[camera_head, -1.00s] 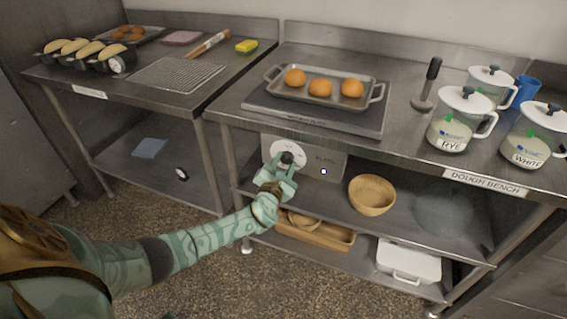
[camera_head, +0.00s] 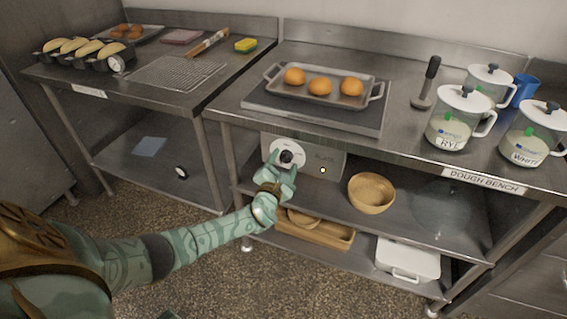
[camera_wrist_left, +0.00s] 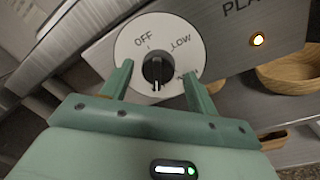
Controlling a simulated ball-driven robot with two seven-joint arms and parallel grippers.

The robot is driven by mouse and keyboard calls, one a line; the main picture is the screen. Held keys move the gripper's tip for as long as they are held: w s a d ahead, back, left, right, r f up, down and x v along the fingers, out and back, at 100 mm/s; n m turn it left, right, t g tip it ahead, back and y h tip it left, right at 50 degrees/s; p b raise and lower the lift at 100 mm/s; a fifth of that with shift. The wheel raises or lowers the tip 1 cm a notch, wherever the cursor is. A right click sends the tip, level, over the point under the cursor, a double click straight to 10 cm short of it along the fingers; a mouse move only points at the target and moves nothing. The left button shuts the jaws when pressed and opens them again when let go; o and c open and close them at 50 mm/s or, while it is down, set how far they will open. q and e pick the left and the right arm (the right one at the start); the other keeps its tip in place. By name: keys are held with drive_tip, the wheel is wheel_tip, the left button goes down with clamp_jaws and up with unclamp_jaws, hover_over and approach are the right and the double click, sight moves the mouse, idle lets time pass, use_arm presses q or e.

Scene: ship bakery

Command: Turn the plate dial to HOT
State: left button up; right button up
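The plate dial is a white disc (camera_head: 275,146) with a black knob (camera_head: 286,157) on the steel control panel under the bench top. In the left wrist view, the dial (camera_wrist_left: 127,47) reads OFF at upper left and LOW at upper right. The knob (camera_wrist_left: 157,69) has a white mark at its lower end, pointing down in that view. No HOT label is readable; the dial's lower part is partly hidden by my gripper. My left gripper (camera_head: 283,169) is open, also in the left wrist view (camera_wrist_left: 158,80), with its fingers apart on either side of the knob. My right gripper is not in view.
A small amber light (camera_head: 323,170) glows on the panel. Above, a tray (camera_head: 270,72) of buns sits on the hot plate (camera_head: 262,103). A wooden bowl (camera_head: 371,194) stands on the shelf right of the panel. Labelled jars (camera_head: 455,118) stand at the right.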

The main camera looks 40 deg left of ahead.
use_arm(q)
drive_tip(key=shift+r, duration=0.1)
drive_tip(key=shift+s+d, duration=0.15)
drive_tip(key=shift+s, duration=0.15)
drive_tip(key=p+v, duration=0.4)
drive_tip(key=v, duration=1.1)
drive_tip(key=shift+s+p, duration=0.3)
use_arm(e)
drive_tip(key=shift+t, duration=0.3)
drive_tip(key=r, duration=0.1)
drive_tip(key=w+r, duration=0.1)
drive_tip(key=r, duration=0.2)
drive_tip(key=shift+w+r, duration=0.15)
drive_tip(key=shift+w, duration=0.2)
